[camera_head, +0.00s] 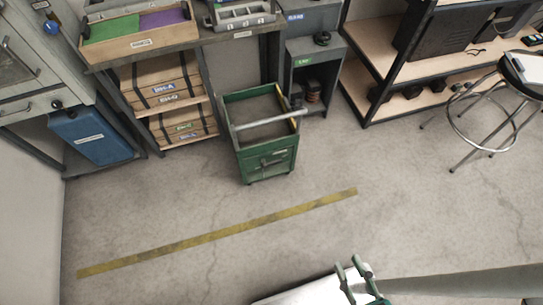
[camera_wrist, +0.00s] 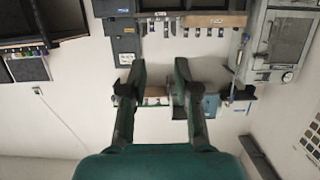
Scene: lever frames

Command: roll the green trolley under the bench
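The green trolley (camera_head: 267,162) stands upright on the floor in the head view, in front of the bench (camera_head: 213,38). It has an open top tray, a grey bar handle (camera_head: 268,119) across it and a drawer front facing the room. Its far end is close to the bench's opening, between the shelf unit and a grey cabinet; I cannot tell whether any of it is under the top. My gripper (camera_head: 349,263) is low in the head view, well apart from the trolley. In the wrist view my gripper (camera_wrist: 159,72) is open and empty. The trolley does not show there.
A shelf unit with wooden boxes (camera_head: 178,92) stands left of the trolley, a grey cabinet (camera_head: 311,78) to its right. A yellow floor stripe (camera_head: 220,233) crosses the clear floor in front. A stool (camera_head: 492,110) stands far right, a blue bin (camera_head: 92,135) left.

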